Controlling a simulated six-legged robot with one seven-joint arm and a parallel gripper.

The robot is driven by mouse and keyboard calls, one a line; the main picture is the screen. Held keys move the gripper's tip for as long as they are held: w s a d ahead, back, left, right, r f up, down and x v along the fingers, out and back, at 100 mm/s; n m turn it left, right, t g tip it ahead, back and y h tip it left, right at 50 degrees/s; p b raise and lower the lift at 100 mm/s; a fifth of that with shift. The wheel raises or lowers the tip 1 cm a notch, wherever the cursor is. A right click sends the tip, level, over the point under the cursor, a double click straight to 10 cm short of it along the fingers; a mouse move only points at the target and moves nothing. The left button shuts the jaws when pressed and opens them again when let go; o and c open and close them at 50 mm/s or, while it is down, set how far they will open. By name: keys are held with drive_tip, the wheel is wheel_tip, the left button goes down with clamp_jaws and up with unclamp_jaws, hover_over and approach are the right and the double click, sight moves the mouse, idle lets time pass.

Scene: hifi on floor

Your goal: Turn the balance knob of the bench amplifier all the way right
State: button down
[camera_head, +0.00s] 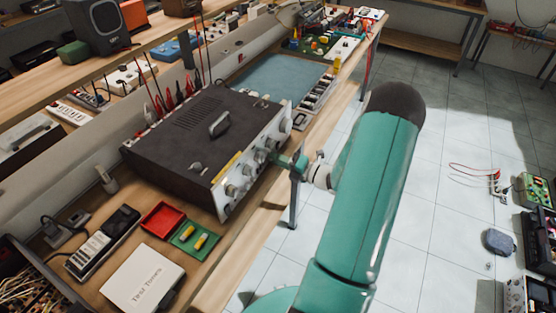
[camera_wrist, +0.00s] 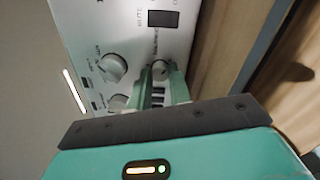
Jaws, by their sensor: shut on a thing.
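The bench amplifier (camera_head: 190,135) is a dark box with a pale front panel, standing on the wooden bench. In the wrist view its panel (camera_wrist: 85,18) fills the upper middle. The small grey balance knob (camera_wrist: 159,68) sits on it, below a printed label. My gripper (camera_head: 283,160) reaches the panel from the right in the head view and hides the knob there. In the wrist view my gripper's green fingers (camera_wrist: 159,74) stand on both sides of the knob and are shut on it. The knob's pointer is too small to read.
Larger knobs (camera_wrist: 112,67) and a dark switch (camera_wrist: 162,18) sit close by on the panel. A notebook (camera_head: 143,277), a red tray (camera_head: 162,220) and a green board (camera_head: 195,237) lie left of the amplifier's front.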

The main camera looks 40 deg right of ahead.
drive_tip(key=c, duration=1.3)
unclamp_jaws()
drive_tip(key=shift+s, duration=0.1)
drive_tip(key=v, duration=1.3)
drive_tip(key=shift+s, duration=0.35)
drive_tip(key=shift+d, duration=0.1)
